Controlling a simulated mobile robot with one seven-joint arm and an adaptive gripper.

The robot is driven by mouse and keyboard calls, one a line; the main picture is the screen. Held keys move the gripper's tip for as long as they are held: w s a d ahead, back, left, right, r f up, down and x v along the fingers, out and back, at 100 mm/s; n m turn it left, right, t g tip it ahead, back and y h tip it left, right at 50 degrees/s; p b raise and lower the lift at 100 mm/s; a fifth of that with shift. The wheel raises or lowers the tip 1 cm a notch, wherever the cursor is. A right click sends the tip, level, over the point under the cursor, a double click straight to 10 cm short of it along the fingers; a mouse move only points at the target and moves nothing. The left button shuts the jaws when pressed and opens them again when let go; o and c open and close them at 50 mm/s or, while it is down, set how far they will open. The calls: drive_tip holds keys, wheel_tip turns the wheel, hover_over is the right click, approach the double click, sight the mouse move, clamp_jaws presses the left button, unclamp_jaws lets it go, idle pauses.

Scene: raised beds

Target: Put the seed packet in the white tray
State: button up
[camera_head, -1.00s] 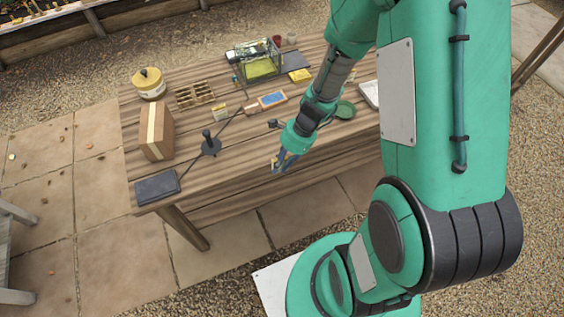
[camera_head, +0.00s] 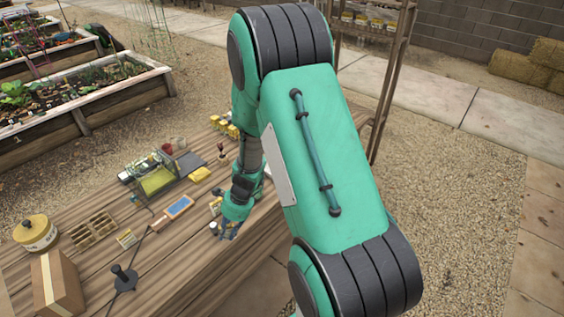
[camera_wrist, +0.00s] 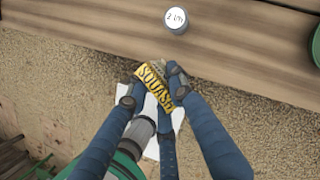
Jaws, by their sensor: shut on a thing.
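My gripper (camera_wrist: 155,88) is shut on the seed packet (camera_wrist: 154,76), a yellow and dark packet lettered SQUASH. In the wrist view the packet is tilted between the fingertips, over gravel just off the table's edge. In the head view my gripper (camera_head: 229,230) is low at the table's near edge; the packet is too small to make out clearly there. The white tray cannot be made out with certainty now; my arm covers the part of the table around it.
A white-topped cylinder (camera_wrist: 177,18) stands near the table edge.

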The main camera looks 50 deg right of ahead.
drive_tip(key=d+m, duration=0.2)
drive_tip(key=d, duration=0.3)
drive_tip(key=w+d+m+t+h, duration=0.1)
drive_tip(key=d+m, duration=0.1)
drive_tip(key=d, duration=0.3)
drive_tip(key=d+m, duration=0.1)
drive_tip(key=d, duration=0.5)
drive_tip(key=shift+w+d+r+m+h+p, duration=0.1)
drive_tip(key=shift+w+r+m+h+p, duration=0.1)
drive_tip(key=shift+w+m+h+p, duration=0.15)
drive_tip(key=s+d+m+h, duration=0.1)
drive_tip(key=d+m, duration=0.1)
drive_tip(key=d, duration=0.5)
drive_tip(key=s+d+m+t, duration=0.1)
drive_tip(key=d+m, duration=0.2)
drive_tip(key=d, duration=0.4)
drive_tip(key=shift+s+d+r+h, duration=0.15)
drive_tip(key=shift+s+r+h, duration=0.05)
drive_tip(key=shift+s+h, duration=0.2)
drive_tip(key=w+d, duration=0.3)
drive_tip(key=w, duration=0.1)
drive_tip(key=w+d+f, duration=0.1)
drive_tip(key=w+d, duration=0.3)
drive_tip(key=w+d+b, duration=0.1)
drive_tip(key=w+d, duration=0.2)
drive_tip(key=w, duration=0.1)
drive_tip(key=shift+w+d+f, duration=0.1)
drive_tip(key=shift+d+f, duration=0.15)
drive_tip(key=shift+f+b, duration=0.5)
drive_tip(key=shift+f, duration=1.25)
